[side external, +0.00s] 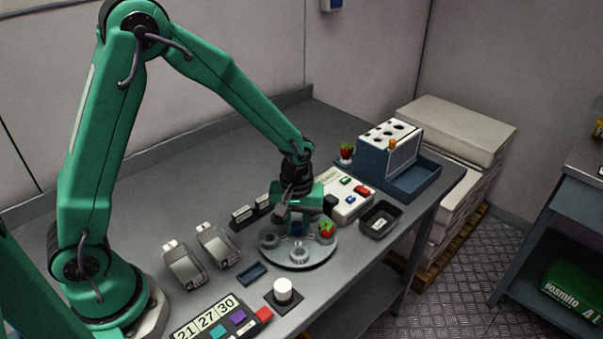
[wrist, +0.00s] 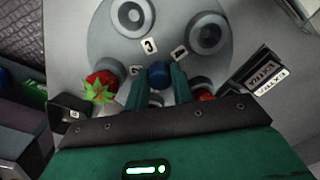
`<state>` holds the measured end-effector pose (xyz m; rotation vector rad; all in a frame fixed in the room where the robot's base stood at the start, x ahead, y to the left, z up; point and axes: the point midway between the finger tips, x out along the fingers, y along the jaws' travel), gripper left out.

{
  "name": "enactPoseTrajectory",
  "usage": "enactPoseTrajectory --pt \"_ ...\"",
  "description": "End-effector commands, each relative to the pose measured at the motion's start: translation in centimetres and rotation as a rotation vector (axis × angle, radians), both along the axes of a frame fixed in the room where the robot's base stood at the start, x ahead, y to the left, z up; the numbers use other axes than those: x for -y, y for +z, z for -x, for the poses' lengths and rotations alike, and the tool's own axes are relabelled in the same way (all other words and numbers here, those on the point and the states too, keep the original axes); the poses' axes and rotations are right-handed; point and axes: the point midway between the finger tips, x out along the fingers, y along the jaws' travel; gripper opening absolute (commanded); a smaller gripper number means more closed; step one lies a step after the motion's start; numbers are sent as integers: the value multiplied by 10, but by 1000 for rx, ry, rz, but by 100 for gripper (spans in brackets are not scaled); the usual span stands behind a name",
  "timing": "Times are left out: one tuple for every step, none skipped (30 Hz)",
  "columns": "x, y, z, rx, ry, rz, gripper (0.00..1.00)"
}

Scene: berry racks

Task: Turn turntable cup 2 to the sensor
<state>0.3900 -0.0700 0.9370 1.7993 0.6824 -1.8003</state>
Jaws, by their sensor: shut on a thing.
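The turntable (side external: 318,254) is a round grey disc with ring-shaped cups and a blue centre knob (wrist: 160,72). My gripper (side external: 297,222) reaches down over its middle, its fingers (wrist: 160,88) shut on the knob. Number tags on the disc include 3 (wrist: 149,46) and 4 (wrist: 179,52). A tag that looks like 2 (wrist: 135,70) is beside the cup with a strawberry (wrist: 101,86), also seen in the side view (side external: 327,230). Another red berry (wrist: 203,94) is partly hidden by my gripper. A small black block (side external: 330,203), possibly the sensor, stands by the disc's edge near the strawberry.
A white box with coloured buttons (side external: 347,205) and a dark tray (side external: 381,232) stand right of the turntable. A blue-and-white rack (side external: 390,150) is behind. White holders (side external: 184,268), a white knob (side external: 283,290) and a number panel (side external: 205,323) lie left and in front.

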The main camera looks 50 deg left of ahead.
Motion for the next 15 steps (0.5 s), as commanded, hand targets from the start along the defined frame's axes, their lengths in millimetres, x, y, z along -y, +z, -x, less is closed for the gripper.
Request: enactPoseTrajectory --pt "0 0 -1 3 24 1 0" --pt "0 0 -1 3 39 1 0" --pt "0 0 -1 3 59 1 0" --pt "0 0 -1 3 74 1 0" --pt "0 0 -1 3 89 1 0" --pt "0 0 -1 3 109 1 0" --pt "0 0 -1 3 125 1 0" --pt "0 0 -1 3 139 1 0" --pt "0 0 -1 3 160 1 0" --pt "0 0 -1 3 174 1 0" --pt "0 0 -1 3 190 1 0" --pt "0 0 -1 4 209 2 0" --pt "0 0 -1 4 225 1 0" --pt "0 0 -1 4 239 2 0" --pt "0 0 -1 4 259 2 0"
